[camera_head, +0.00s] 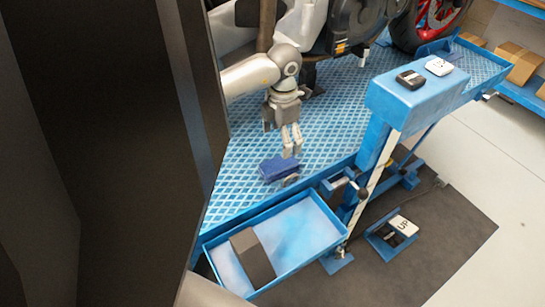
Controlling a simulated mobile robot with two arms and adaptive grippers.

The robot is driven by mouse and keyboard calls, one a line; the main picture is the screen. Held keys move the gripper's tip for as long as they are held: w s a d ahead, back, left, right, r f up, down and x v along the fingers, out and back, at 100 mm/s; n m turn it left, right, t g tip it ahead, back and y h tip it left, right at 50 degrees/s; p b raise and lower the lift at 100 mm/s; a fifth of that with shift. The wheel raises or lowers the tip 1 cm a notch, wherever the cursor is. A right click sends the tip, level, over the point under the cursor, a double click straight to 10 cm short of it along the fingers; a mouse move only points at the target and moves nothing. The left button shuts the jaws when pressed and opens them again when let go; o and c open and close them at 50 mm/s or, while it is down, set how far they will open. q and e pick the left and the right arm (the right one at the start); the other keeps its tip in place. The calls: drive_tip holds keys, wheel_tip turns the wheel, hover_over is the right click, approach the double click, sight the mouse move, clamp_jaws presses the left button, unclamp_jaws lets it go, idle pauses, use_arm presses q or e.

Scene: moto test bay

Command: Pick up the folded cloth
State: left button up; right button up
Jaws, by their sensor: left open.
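The folded cloth (278,167) is dark blue and lies on the blue diamond-patterned platform (320,110), close to its front edge. My left gripper (291,154) points down just above and at the right end of the cloth. It is open, and I cannot tell whether its fingertips touch the cloth. A small round grey thing (290,180) shows at the cloth's front right side. My right gripper is not in view.
A blue tray (308,258) with a dark block (252,256) is in front of the platform. A blue box-shaped post top (415,98) with two small items stands to the right. A motorcycle with a red-rimmed wheel (440,14) is behind. The platform left of the cloth is clear.

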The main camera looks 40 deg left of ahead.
use_arm(q)
hover_over(280, 165)
wheel_tip(280, 165, down, 5)
drive_tip(key=shift+w+f, duration=0.1)
drive_tip(key=shift+w, duration=0.05)
wheel_tip(280, 165, down, 5)
drive_tip(key=shift+a+r+p, duration=0.1)
drive_tip(key=shift+r+p, duration=0.05)
drive_tip(key=shift+p, duration=0.6)
drive_tip(key=shift+f, duration=0.4)
drive_tip(key=c, duration=1)
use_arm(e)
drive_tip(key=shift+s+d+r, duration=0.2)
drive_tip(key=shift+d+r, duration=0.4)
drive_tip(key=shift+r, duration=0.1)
